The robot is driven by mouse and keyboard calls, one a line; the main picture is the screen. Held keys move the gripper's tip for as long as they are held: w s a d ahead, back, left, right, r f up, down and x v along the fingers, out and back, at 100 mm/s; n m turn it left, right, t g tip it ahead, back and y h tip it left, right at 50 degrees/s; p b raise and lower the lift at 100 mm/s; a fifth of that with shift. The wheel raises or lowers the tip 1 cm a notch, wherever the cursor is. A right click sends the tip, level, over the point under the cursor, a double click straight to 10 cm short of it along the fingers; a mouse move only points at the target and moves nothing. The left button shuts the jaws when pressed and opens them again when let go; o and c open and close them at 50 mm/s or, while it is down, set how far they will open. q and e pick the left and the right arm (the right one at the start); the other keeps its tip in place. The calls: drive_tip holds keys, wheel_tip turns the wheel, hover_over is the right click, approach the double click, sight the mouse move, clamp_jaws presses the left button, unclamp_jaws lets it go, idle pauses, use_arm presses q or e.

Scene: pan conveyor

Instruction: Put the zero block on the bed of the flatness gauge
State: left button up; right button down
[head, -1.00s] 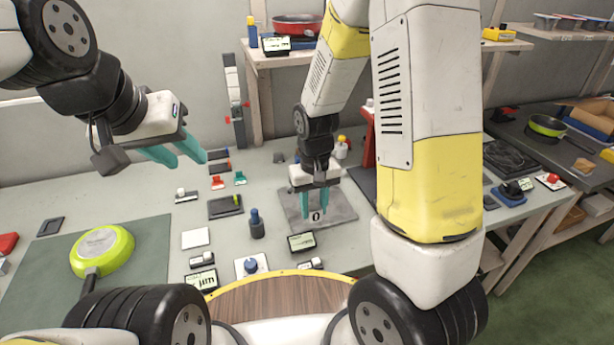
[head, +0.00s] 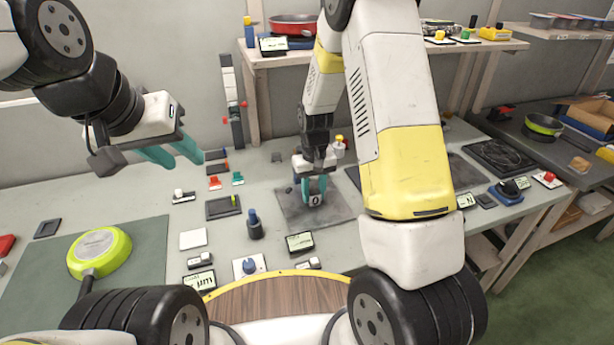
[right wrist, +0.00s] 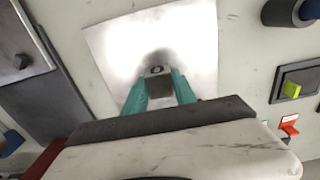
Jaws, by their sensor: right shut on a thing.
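The zero block (head: 316,200), a small grey block marked 0, is between the fingers of my right gripper (head: 315,188). It also shows between the teal fingertips in the right wrist view (right wrist: 157,83). Below it is a flat grey slab (head: 293,213), bright with glare in the right wrist view (right wrist: 113,50). I cannot tell whether block and slab touch. A dark plate (right wrist: 60,105) with a metal piece (right wrist: 22,61) lies beside the slab, mostly hidden by my arm in the head view. I cannot tell which is the gauge bed. My left gripper (head: 178,155) is empty, fingers apart.
A dark tray with a green piece (head: 222,208), a dark blue knobbed post (head: 254,224) and a white square plate (head: 193,239) stand left of the slab. A green pan (head: 100,252) lies on a mat at the left. A shelf (head: 285,55) stands behind.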

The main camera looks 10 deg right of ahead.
sight(314, 192)
drive_tip(key=shift+f, duration=0.1)
drive_tip(key=c, duration=1)
unclamp_jaws()
wheel_tip(314, 192, up, 12)
drive_tip(key=s+d+r+m+t+y, duration=0.1)
drive_tip(key=s+d+r+t+y, duration=0.15)
drive_tip(key=s+r, duration=1)
drive_tip(key=s+r+t, duration=0.1)
drive_tip(key=s+r, duration=0.1)
drive_tip(key=s, duration=0.1)
drive_tip(key=s+r+t, duration=0.1)
drive_tip(key=s, duration=0.2)
drive_tip(key=s+r+t, duration=0.1)
drive_tip(key=s+r, duration=0.1)
drive_tip(key=s, duration=0.1)
drive_tip(key=shift+s+d+r+m+t, duration=0.3)
drive_tip(key=shift+r+t, duration=0.05)
